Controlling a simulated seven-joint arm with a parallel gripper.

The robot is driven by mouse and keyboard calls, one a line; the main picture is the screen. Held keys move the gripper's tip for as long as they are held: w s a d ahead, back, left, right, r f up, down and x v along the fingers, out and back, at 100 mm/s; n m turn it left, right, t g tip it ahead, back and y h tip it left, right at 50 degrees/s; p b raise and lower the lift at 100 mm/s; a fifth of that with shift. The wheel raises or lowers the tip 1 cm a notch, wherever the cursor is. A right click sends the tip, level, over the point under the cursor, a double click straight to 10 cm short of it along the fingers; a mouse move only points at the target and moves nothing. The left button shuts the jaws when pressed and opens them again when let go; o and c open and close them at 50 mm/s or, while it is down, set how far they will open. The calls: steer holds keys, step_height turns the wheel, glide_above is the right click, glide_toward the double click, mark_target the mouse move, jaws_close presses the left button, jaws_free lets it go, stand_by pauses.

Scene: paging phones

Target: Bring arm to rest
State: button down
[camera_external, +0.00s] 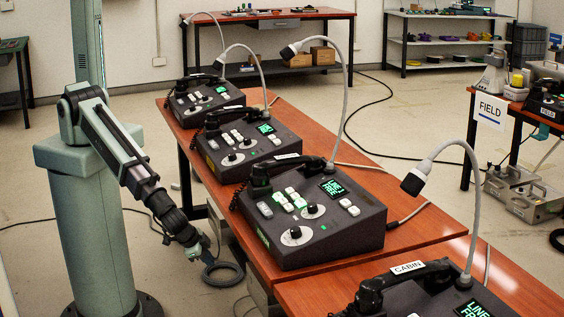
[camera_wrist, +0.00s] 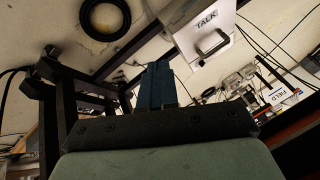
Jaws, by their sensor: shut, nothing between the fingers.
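My arm reaches out from its green column and slopes downward, left of the long table (camera_external: 345,256). My gripper (camera_external: 205,255) hangs in the air off the table's left side, below the height of the tabletop. In the wrist view its two blue fingers (camera_wrist: 158,68) are together, with nothing seen between them. Several dark phone consoles stand in a row on the table.
A dark coil (camera_external: 222,274) lies on the floor close to my gripper; a coil also shows in the wrist view (camera_wrist: 126,20). A pale box marked TALK (camera_wrist: 190,42) is at the wrist view's upper right. Grey gooseneck microphones (camera_external: 345,90) rise beside the consoles. Floor left of the table is mostly clear.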

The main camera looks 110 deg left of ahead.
steer(key=s+a+f+m+g+h, duration=0.1)
steer(key=s+a+f+g, duration=0.1)
steer(key=s, duration=0.8)
steer(key=s+a+f+m+g+h, duration=0.1)
steer(key=s+f+g, duration=0.3)
steer(key=s, duration=0.7)
steer(key=s+a+f+m+g+h, duration=0.2)
steer(key=s+f, duration=0.4)
steer(key=s, duration=0.4)
steer(key=shift+s+a+f+g+h, duration=0.25)
steer(key=shift+a+f+g+h, duration=0.2)
steer(key=shift+g+h, duration=0.2)
